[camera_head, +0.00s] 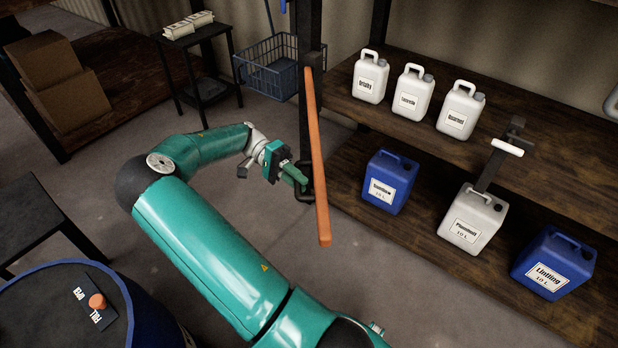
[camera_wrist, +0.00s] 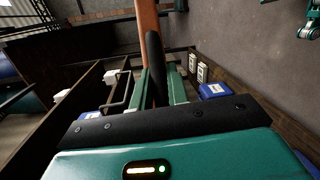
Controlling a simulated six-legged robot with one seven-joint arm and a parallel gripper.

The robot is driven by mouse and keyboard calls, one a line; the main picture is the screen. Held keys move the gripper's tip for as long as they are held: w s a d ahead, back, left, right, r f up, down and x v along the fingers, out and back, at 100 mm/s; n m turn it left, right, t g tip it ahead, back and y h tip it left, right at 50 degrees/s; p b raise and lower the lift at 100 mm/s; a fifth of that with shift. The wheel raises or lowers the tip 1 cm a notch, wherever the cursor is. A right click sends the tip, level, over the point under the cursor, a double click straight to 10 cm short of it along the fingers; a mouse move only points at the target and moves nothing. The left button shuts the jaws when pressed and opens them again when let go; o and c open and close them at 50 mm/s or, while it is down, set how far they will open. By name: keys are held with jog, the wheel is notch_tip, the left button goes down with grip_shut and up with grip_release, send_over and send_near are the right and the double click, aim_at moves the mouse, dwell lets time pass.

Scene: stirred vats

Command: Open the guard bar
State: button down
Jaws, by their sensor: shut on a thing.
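The guard bar (camera_head: 316,150) is a long orange bar. In the head view its far end is at the dark shelf post, and it reaches out toward me in front of the shelves. It also shows at the top of the wrist view (camera_wrist: 148,28). A black handle (camera_head: 305,196) is on its left side. In the wrist view the dark handle (camera_wrist: 154,68) runs between the two green fingers. My gripper (camera_head: 303,183) is shut on this handle, just left of the bar. The fingers partly hide the handle in the head view.
Shelves (camera_head: 410,215) on the right hold white jugs (camera_head: 413,92) above and blue (camera_head: 389,182) and white canisters below. A blue wire basket (camera_head: 268,70) stands behind. A blue drum (camera_head: 150,325) is at lower left.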

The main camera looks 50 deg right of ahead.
jog(key=shift+w+a, duration=0.4)
jog(key=shift+w, duration=0.25)
jog(key=c, duration=1.4)
grip_release()
jog(key=shift+o, duration=0.2)
